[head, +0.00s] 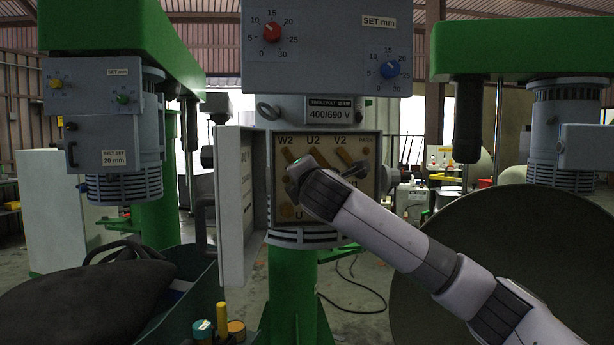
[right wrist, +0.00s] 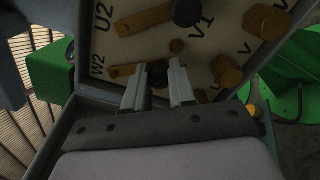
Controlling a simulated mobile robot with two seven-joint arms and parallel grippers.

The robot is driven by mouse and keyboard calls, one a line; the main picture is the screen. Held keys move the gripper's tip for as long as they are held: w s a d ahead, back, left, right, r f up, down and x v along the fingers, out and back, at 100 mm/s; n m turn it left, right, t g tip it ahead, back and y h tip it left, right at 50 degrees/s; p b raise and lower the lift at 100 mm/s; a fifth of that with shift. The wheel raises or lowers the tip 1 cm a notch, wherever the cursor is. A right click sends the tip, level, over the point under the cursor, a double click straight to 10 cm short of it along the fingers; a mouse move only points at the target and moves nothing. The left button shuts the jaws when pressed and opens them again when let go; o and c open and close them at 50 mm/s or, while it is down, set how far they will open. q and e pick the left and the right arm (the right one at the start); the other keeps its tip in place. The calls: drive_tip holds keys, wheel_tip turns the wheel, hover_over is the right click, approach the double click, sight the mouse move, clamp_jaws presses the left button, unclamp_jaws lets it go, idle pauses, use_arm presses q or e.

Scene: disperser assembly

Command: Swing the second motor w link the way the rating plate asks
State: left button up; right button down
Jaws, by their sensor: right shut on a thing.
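The open terminal box (head: 368,188) on the middle motor shows W2, U2 and V2 along its top, with brass links below the labels. The U2 link (head: 320,157) and V2 link (head: 344,156) lie slanted. The w link (head: 290,155) starts under W2; its end (right wrist: 122,71) also shows in the right wrist view. My right gripper (right wrist: 158,82) is shut on the w link, its fingers hiding the rest of it. In the head view my right wrist covers the box's lower middle. The rating plate (head: 332,110) above reads 400/690 V. My left gripper is not in view.
The open box door (head: 236,205) stands along the left side. A grey panel (head: 330,55) with red and blue knobs is above. A bin (head: 185,300) with a dark bag is at lower left. A large round drum (head: 500,260) stands at right.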

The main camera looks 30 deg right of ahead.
drive_tip(key=shift+w+a+f+m, duration=0.25)
drive_tip(key=shift+a+m, duration=0.25)
drive_tip(key=shift+m, duration=0.55)
drive_tip(key=shift+w+a+f+m, duration=0.15)
drive_tip(key=shift+a+m, duration=0.35)
drive_tip(key=shift+m, duration=0.6)
drive_tip(key=shift+w+a+f+m, duration=0.15)
drive_tip(key=shift+w+a+m, duration=0.25)
drive_tip(key=shift+m, duration=0.65)
drive_tip(key=shift+s+a, duration=0.1)
drive_tip(key=shift+a, duration=0.05)
drive_tip(key=c, duration=0.9)
unclamp_jaws()
drive_tip(key=shift+s, duration=0.1)
drive_tip(key=shift+b+v, duration=0.65)
drive_tip(key=shift+v, duration=2.9)
